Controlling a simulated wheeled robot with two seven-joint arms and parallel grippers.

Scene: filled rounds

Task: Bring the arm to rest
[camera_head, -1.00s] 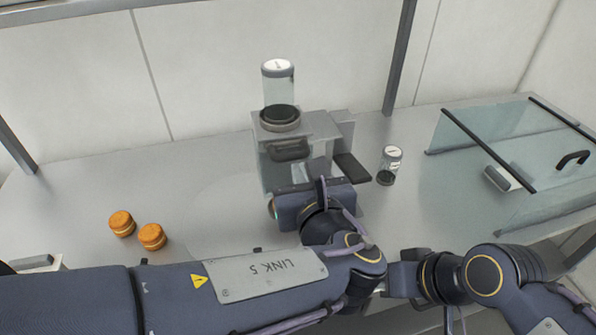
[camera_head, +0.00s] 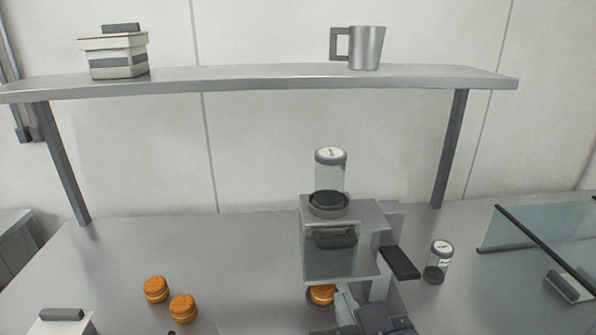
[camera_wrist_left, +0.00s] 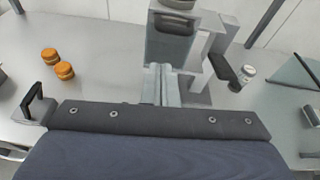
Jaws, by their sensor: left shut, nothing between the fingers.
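My left gripper (camera_head: 346,300) shows at the bottom of the head view, at the front of a grey machine (camera_head: 342,262). Its fingers are together with nothing between them. They also show shut in the left wrist view (camera_wrist_left: 160,84), pointing at the machine's lower front. An orange round (camera_head: 322,294) sits low in the machine on a dark base, just left of the fingers and partly hidden. I cannot tell whether the fingers touch the machine. My right gripper is not in view.
Two orange rounds (camera_head: 169,299) lie on the counter at left. A clear jar (camera_head: 330,172) tops the machine; a black lever (camera_head: 400,263) juts out right. A small jar (camera_head: 438,262) and glass case (camera_head: 545,240) stand further right. A shelf (camera_head: 270,78) holds a mug (camera_head: 367,48) and box (camera_head: 117,58).

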